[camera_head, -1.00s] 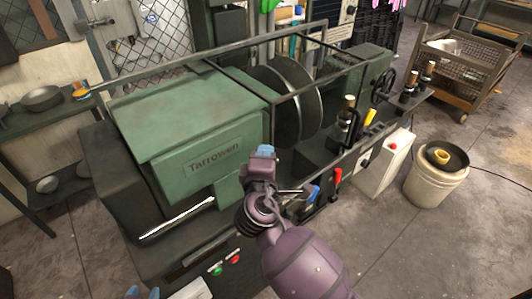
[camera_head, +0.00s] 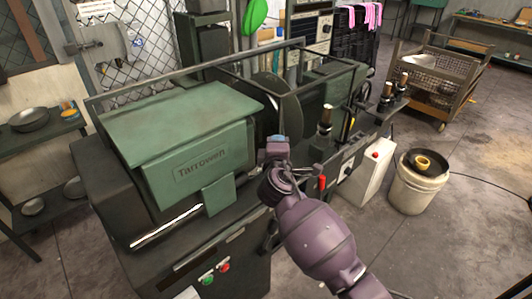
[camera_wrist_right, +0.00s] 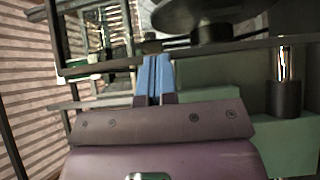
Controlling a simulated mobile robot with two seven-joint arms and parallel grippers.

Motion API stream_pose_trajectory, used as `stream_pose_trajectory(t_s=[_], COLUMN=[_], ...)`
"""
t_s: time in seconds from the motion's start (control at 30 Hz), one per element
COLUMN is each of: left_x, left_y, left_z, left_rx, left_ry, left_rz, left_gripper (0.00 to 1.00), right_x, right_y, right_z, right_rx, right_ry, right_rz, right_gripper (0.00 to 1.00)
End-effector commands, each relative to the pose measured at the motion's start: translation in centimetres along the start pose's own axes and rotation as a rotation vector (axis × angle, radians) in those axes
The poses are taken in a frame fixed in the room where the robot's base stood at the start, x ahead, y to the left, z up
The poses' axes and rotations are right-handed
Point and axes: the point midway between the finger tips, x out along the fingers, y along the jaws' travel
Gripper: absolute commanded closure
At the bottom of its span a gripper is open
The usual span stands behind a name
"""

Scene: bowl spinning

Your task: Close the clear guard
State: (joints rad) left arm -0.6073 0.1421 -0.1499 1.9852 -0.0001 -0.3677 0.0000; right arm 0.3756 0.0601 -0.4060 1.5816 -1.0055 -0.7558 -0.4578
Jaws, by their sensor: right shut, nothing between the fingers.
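The clear guard (camera_head: 195,71) shows as a dark thin-barred frame over the top of the green lathe (camera_head: 200,165), around its round disc (camera_head: 288,104). Its clear panes are hard to make out, and I cannot tell how far it is open. My right gripper (camera_head: 279,140) is shut and empty, in front of the lathe just right of the headstock. In the wrist view its blue fingertips (camera_wrist_right: 154,72) are pressed together near a dark bar (camera_wrist_right: 215,49). I cannot tell whether they touch it. My left gripper is not in view.
A white bucket (camera_head: 417,187) and a wire cart (camera_head: 440,80) stand to the right, with open floor between. A shelf with bowls (camera_head: 30,117) is at left.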

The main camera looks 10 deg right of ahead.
Motion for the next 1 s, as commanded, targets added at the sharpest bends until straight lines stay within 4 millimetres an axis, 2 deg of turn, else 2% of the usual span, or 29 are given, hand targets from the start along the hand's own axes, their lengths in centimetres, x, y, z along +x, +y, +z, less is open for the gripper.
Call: stream_pose_trajectory(t_s=[0.2,0.4,1.0], left_x=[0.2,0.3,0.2], left_y=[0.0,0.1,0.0], left_z=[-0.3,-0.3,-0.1], left_rx=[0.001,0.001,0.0], left_ry=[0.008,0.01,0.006], left_rz=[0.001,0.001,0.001], left_gripper=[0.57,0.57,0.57], right_x=[3.0,4.2,4.6], right_y=[0.0,0.0,0.1], right_z=[2.9,4.1,4.7], right_rx=[-0.001,0.0,-0.002], right_ry=[0.0,0.002,-0.005], right_rz=[0.001,0.0,0.001], right_gripper=[1.0,1.0,1.0])
